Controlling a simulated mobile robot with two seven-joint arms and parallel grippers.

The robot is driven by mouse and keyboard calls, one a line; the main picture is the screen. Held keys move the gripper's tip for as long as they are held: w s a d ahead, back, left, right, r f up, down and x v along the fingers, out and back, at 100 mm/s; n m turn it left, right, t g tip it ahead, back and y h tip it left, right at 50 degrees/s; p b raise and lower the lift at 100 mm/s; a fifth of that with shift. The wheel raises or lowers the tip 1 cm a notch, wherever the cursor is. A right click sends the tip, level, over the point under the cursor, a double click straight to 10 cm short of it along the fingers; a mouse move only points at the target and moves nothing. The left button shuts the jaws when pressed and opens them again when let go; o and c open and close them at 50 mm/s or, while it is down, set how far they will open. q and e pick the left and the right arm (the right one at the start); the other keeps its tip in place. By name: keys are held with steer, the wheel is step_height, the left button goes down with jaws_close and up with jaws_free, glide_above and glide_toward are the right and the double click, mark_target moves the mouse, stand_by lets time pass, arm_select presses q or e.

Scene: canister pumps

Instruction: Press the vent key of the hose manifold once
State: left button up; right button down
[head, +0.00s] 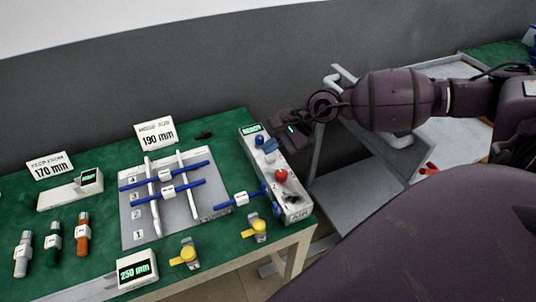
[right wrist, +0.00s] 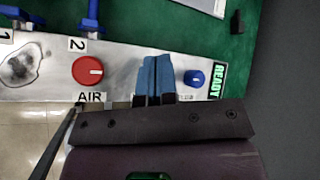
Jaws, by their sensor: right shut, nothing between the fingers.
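The hose manifold (head: 296,207) is a long white box at the right edge of the green table, and it also fills the middle of the right wrist view (right wrist: 120,65). It has a red knob (right wrist: 87,71) above the word AIR, a blue round control (right wrist: 195,77) and a green READY display (right wrist: 218,80). No vent label is readable. My right gripper (right wrist: 155,62) is shut and empty, its blue fingertips over the manifold between the red knob and the blue control. In the head view, the right gripper (head: 270,146) hides part of the top; contact cannot be told. My left gripper is not in view.
Left of the manifold, a grey board (head: 145,222) carries white rails and blue bars. A grey frame stands right of the table, beside my right arm.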

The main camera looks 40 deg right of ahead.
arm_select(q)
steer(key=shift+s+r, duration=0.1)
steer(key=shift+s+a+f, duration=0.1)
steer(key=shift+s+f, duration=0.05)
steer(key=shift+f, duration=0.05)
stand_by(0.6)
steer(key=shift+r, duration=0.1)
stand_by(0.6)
arm_select(e)
steer(key=shift+f, duration=0.15)
stand_by(0.3)
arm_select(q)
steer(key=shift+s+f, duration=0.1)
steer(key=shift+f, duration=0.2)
arm_select(e)
steer(key=shift+f, duration=0.25)
